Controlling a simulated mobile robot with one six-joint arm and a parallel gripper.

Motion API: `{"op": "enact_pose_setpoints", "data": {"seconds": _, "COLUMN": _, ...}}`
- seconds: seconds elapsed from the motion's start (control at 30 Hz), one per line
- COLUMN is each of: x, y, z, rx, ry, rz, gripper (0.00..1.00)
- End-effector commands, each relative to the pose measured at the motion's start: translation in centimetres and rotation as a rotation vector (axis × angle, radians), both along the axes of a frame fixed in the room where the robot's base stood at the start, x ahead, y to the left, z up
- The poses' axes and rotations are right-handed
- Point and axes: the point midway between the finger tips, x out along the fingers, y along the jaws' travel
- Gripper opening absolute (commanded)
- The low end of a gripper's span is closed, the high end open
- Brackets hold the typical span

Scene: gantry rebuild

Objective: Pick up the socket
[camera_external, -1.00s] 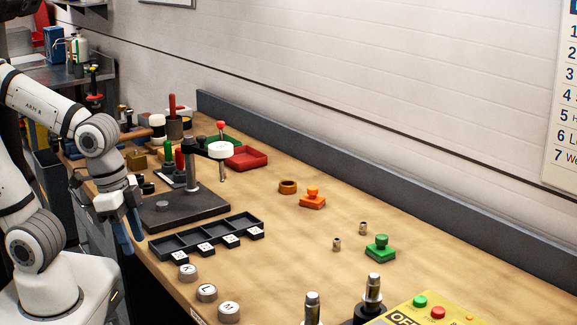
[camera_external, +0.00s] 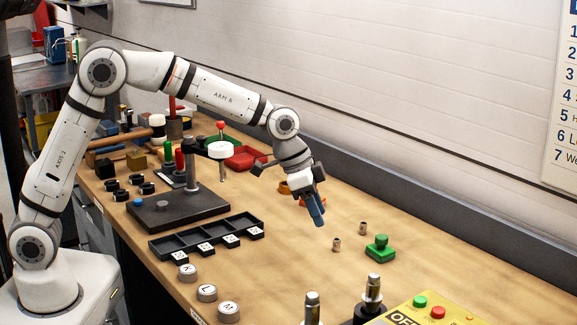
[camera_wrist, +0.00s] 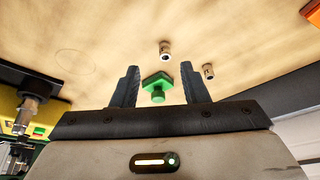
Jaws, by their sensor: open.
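Two small metal sockets stand upright on the wooden bench. The nearer one (camera_external: 336,244) is in front of my gripper in the external view, and the other one (camera_external: 363,228) is behind and to its right. In the wrist view one socket (camera_wrist: 165,50) shows just beyond the fingertips, and a second socket (camera_wrist: 208,71) shows to the right of the right finger. My gripper (camera_external: 316,217) hangs above the bench, up and left of the nearer socket. In the wrist view its fingers (camera_wrist: 159,68) are apart, with nothing held. It touches neither socket.
A green knobbed block (camera_external: 378,248) sits close right of the sockets; it appears between the fingers in the wrist view (camera_wrist: 156,84). An orange knobbed block is partly hidden behind my gripper. A yellow control box (camera_external: 428,308) is at front right.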

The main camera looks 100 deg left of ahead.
Motion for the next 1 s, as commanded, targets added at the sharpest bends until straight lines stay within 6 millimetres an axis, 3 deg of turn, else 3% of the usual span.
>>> {"op": "enact_pose_setpoints", "data": {"seconds": 0.67, "x": 3.7, "y": 0.9, "z": -6.9, "rx": 0.001, "ry": -0.001, "rz": 0.000, "gripper": 0.41}}
{"op": "enact_pose_setpoints", "data": {"seconds": 1.0, "x": 3.9, "y": 0.9, "z": -7.3, "rx": 0.002, "ry": -0.004, "rz": 0.002, "gripper": 0.37}}
